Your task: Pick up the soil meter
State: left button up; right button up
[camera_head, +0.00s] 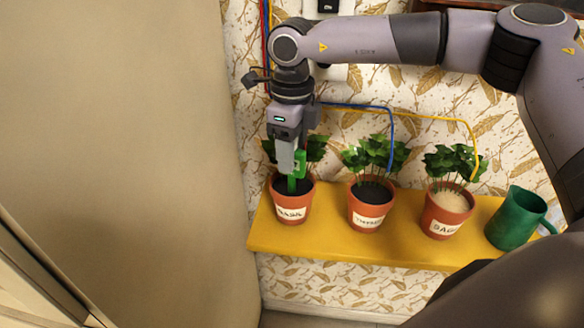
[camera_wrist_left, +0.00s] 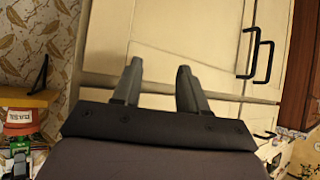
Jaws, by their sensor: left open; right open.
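The soil meter (camera_head: 299,163) is green and stands upright in the dark soil of the left pot (camera_head: 292,212), whose label seems to read BASIL. My right gripper (camera_head: 291,165) points down at the meter from above. Its fingers are beside the meter's upper part and hide some of it; I cannot tell whether they touch it. The right gripper is open. In the left wrist view my left gripper (camera_wrist_left: 159,80) is open and empty, away from the pots, with pale cabinet fronts behind it.
A yellow shelf (camera_head: 400,246) also holds a middle pot (camera_head: 368,215), a right pot (camera_head: 446,215) with pale soil, and a green watering can (camera_head: 516,220). Blue and yellow tubes run along the wall above the plants. A large beige panel (camera_head: 120,150) stands close on the left.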

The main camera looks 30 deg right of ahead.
grip_shut()
jog(key=shift+r, duration=0.1)
notch_tip(320, 180, up, 31)
jog(key=p, duration=0.7)
jog(key=shift+p, duration=0.3)
